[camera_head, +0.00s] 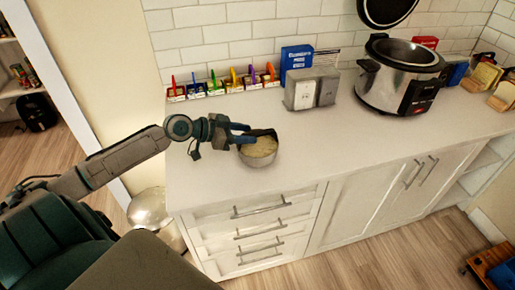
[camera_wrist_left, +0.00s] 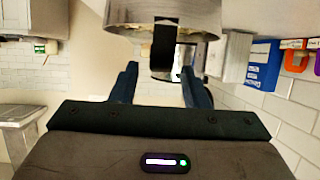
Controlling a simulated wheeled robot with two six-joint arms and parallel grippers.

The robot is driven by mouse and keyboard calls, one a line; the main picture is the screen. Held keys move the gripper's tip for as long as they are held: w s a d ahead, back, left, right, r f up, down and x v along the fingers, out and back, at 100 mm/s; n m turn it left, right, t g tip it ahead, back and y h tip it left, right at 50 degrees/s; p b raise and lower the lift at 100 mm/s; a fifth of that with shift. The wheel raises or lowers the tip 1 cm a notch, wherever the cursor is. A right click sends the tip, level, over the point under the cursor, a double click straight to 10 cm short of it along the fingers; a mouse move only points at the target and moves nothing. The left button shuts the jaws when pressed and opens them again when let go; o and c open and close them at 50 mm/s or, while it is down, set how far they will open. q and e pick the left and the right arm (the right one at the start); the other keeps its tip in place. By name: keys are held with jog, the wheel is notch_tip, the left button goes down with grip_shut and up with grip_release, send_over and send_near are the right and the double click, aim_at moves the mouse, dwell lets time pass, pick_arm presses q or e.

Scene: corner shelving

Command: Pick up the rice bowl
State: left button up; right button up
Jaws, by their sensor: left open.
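The rice bowl (camera_head: 258,150) is a round metal bowl with pale rice inside, upright on the white counter near its front edge. My left gripper (camera_head: 243,132) is at the bowl's left, back rim, with its blue fingers pointing right. In the left wrist view a metal curved wall, seemingly the bowl (camera_wrist_left: 120,15), fills the top, close ahead of the two spread fingers (camera_wrist_left: 159,72). My right gripper is not in view.
A large cooker (camera_head: 398,80) stands farther right. The counter (camera_head: 330,140) right of the bowl is clear.

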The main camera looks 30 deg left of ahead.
pick_arm(q)
jog(key=shift+x, duration=1.05)
grip_shut()
dwell(0.8)
